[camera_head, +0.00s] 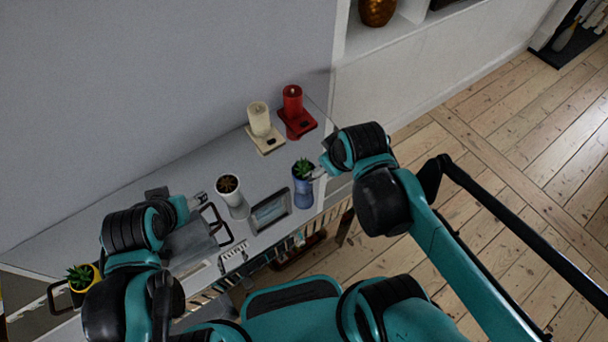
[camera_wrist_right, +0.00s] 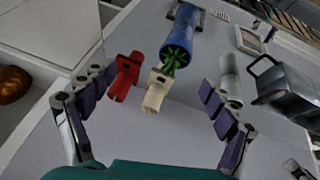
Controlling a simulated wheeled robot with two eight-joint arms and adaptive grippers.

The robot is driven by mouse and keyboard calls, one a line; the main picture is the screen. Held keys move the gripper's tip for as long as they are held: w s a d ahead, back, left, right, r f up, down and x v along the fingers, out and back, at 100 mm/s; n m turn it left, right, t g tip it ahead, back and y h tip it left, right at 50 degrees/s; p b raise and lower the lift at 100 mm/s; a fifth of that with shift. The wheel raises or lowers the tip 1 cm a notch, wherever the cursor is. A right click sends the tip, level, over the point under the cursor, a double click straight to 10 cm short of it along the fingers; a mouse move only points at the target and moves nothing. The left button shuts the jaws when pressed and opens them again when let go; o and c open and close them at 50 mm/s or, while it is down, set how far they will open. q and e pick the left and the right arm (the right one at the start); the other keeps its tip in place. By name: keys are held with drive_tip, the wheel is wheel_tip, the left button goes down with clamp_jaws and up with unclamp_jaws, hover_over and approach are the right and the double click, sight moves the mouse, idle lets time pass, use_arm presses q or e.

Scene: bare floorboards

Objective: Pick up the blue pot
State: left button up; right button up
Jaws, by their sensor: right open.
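The blue pot (camera_head: 303,192) stands upright on the grey shelf top near its front edge, with a small green plant in it. In the right wrist view the blue pot (camera_wrist_right: 184,28) is at the top centre, beyond the fingertips. My right gripper (camera_head: 321,170) is right beside the pot in the head view; I cannot tell whether it touches. In the wrist view my right gripper (camera_wrist_right: 157,82) is open, its fingers wide apart with nothing gripped. My left gripper (camera_head: 198,200) is beside the white pot; its finger opening is unclear.
A red candle (camera_head: 293,106) and a cream candle (camera_head: 259,121) stand behind the blue pot. A white pot (camera_head: 231,193) and a picture frame (camera_head: 271,211) are left of it. A grey metal container (camera_head: 192,243) with handles and a yellow pot (camera_head: 84,281) are farther left.

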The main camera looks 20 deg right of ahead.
drive_tip(key=w+n, duration=0.1)
drive_tip(key=n+g+p, duration=0.5)
drive_tip(key=n+p, duration=0.1)
drive_tip(key=n, duration=0.9)
hover_over(304, 167)
drive_tip(key=f, duration=0.6)
drive_tip(key=shift+s+d+f, duration=0.2)
drive_tip(key=shift+s+f, duration=0.1)
drive_tip(key=shift+s, duration=0.1)
drive_tip(key=shift+a+f+n, duration=0.1)
drive_tip(key=shift+f+n, duration=0.2)
drive_tip(key=shift+f, duration=0.3)
drive_tip(key=f, duration=0.2)
drive_tip(key=f+b, duration=0.1)
drive_tip(key=f, duration=0.2)
drive_tip(key=f+b, duration=0.1)
drive_tip(key=f, duration=0.1)
drive_tip(key=shift+w+a+f, duration=0.15)
drive_tip(key=shift+w+f, duration=0.1)
drive_tip(key=shift+w, duration=0.1)
drive_tip(key=c, duration=1.7)
drive_tip(key=shift+o, duration=0.2)
